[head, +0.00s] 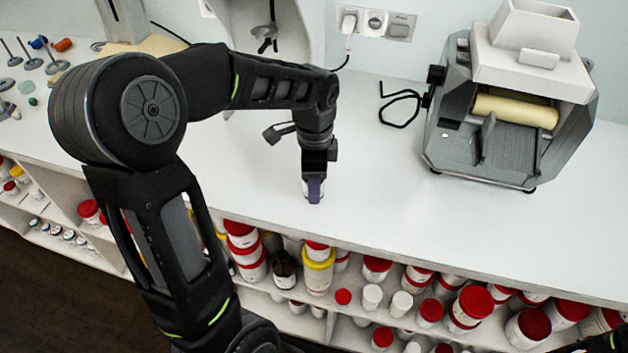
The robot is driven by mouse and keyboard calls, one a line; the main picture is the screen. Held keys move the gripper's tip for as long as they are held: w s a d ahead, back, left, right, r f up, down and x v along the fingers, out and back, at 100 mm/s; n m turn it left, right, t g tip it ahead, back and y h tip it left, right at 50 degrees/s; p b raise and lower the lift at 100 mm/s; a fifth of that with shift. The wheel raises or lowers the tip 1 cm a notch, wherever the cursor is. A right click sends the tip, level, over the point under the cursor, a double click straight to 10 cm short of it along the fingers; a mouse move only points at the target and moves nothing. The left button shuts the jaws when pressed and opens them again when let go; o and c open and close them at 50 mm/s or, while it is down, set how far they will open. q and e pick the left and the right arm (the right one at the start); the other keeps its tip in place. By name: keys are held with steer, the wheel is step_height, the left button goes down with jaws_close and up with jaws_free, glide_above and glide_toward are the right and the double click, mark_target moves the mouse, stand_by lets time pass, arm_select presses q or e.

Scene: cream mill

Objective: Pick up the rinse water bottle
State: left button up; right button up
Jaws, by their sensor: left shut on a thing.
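My left gripper (318,172) points down over the front part of the white counter. My right gripper is not in view; only a dark bit of my body shows at the bottom right corner.
The white counter (375,200) is clear around the gripper. Shelves below hold many jars with red lids (475,302). Small tools (35,62) lie at the far left.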

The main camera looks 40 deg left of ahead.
arm_select(q)
step_height(320, 180, up, 10)
steer(key=shift+b, duration=0.35)
jaws_close()
